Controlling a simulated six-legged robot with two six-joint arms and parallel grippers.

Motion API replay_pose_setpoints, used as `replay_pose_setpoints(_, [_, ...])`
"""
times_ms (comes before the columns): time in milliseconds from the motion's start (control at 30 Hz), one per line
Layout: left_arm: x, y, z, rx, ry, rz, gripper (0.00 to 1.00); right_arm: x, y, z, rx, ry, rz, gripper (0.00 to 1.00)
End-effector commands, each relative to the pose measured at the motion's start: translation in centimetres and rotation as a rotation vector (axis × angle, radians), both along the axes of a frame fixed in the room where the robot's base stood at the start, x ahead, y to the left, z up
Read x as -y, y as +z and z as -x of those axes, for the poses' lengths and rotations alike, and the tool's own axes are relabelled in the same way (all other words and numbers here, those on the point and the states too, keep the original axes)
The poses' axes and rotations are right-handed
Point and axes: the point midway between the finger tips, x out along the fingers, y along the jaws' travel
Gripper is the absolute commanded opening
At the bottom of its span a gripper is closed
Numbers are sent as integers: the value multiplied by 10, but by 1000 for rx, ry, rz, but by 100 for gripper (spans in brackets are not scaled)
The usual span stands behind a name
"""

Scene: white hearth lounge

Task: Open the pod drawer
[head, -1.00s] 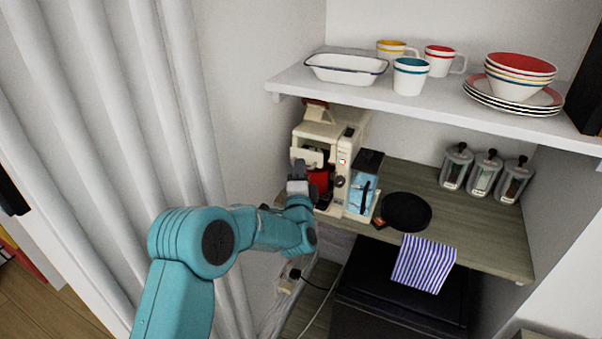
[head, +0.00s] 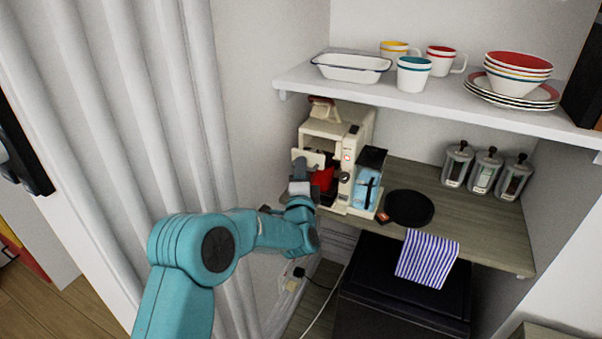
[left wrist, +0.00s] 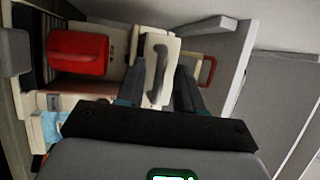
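The cream coffee machine (head: 349,139) stands on the counter. Its pod drawer's cream front (head: 312,160) is on its left side and stands out from the body, with a gap behind it. In the left wrist view the drawer front (left wrist: 171,46) has a dark grey upright handle (left wrist: 158,76). My left gripper (head: 301,172) is at the front. In the left wrist view its two fingers (left wrist: 158,86) are apart on either side of the handle, with cream surface showing between. Whether a finger touches the handle is hard to tell. My right gripper is not in view.
A red cup (left wrist: 78,52) sits in the machine beside the drawer front. A blue water tank (head: 367,188) and a black round plate (head: 409,208) are to the right. A shelf (head: 440,107) with dishes hangs above. A white curtain (head: 110,110) is left of my arm.

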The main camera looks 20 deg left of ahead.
Motion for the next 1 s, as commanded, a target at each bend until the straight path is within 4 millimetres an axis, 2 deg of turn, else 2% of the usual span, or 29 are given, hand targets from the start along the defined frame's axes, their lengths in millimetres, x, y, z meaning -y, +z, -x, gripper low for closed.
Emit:
replay_pose_setpoints(267, [3,-3,9,-1,-1,0,36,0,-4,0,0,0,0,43])
replay_pose_setpoints(367, [9,-7,25,-2,-2,0,36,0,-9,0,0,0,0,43])
replay_pose_setpoints(700, [41,-23,106,-1,-4,0,36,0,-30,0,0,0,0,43])
replay_pose_setpoints(800, [48,-26,125,0,-2,1,36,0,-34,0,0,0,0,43])
replay_pose_setpoints(1000, [56,-29,147,1,-1,0,36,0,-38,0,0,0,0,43])
